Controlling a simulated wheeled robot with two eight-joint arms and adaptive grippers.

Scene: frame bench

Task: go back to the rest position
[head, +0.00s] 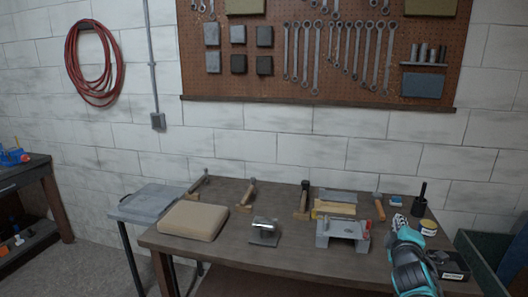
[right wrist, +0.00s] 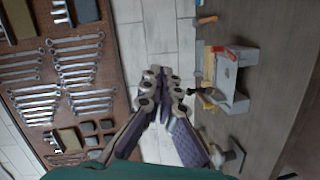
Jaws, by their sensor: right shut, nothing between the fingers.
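My right gripper (head: 398,222) comes in at the lower right of the head view on my teal arm, over the right part of the workbench (head: 225,258). In the right wrist view the two dark fingers of my right gripper (right wrist: 160,88) meet at their tips, with nothing between them. Bench and wall show behind the fingers there. My left gripper is not in either view.
A tan pad (head: 194,221), a metal block on a plate (head: 264,231) and a grey fixture (head: 343,234) stand on the bench. Several hammers and files lie along its back. A green bin (head: 482,262) is at the right. A pegboard (head: 270,85) with wrenches hangs behind.

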